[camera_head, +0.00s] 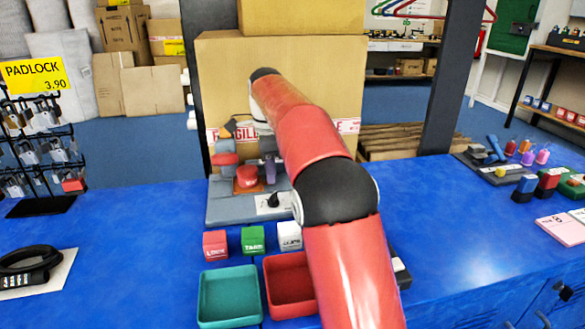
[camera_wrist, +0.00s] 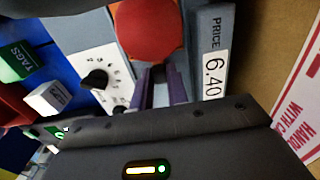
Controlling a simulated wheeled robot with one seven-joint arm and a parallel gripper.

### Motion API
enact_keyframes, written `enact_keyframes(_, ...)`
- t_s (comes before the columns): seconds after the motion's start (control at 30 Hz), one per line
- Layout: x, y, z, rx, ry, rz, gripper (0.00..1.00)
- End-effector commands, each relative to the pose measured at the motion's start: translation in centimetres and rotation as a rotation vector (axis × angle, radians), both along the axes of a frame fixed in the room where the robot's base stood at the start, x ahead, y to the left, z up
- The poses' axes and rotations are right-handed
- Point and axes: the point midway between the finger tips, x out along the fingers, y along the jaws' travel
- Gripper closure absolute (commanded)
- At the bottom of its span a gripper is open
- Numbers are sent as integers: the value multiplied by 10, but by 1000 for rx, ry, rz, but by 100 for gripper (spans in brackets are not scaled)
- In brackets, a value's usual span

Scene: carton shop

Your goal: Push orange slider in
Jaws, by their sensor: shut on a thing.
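A grey control panel (camera_head: 232,212) stands on the blue counter, with a big red button (camera_head: 247,176), which also shows in the wrist view (camera_wrist: 150,28). A white dial plate with a black knob (camera_head: 273,200) is beside it. Orange shows under the red button; I cannot make out an orange slider for certain. In the wrist view, the purple fingers of my gripper (camera_wrist: 160,92) are down at the panel, between the dial and the price strip (camera_wrist: 212,65). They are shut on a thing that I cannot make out. In the head view my arm hides part of the panel.
Red, green and white blocks (camera_head: 253,240) stand in front of the panel, with a teal tray (camera_head: 229,296) and a red tray (camera_head: 288,285) nearer. A large carton (camera_head: 210,80) is behind. A padlock rack (camera_head: 40,150) stands left. The counter between rack and panel is clear.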

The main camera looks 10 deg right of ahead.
Motion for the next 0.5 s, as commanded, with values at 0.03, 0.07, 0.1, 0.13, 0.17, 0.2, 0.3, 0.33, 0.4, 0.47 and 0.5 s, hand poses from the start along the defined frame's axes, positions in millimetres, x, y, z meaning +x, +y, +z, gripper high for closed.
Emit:
enact_keyframes(0.03,0,15,0,-1,-1,7,100)
enact_keyframes(0.07,0,21,0,-1,-2,5,100)
enact_keyframes(0.1,0,29,0,0,-3,5,100)
enact_keyframes(0.13,0,34,0,0,-3,4,100)
enact_keyframes(0.17,0,38,0,0,-3,3,100)
enact_keyframes(0.2,0,42,0,0,-3,2,100)
enact_keyframes(0.3,0,47,0,0,-3,1,100)
enact_keyframes(0.33,0,48,0,1,-3,0,100)
enact_keyframes(0.4,0,48,0,2,-4,0,100)
enact_keyframes(0.47,0,48,1,2,-4,1,100)
enact_keyframes(0.5,0,48,1,3,-4,1,100)
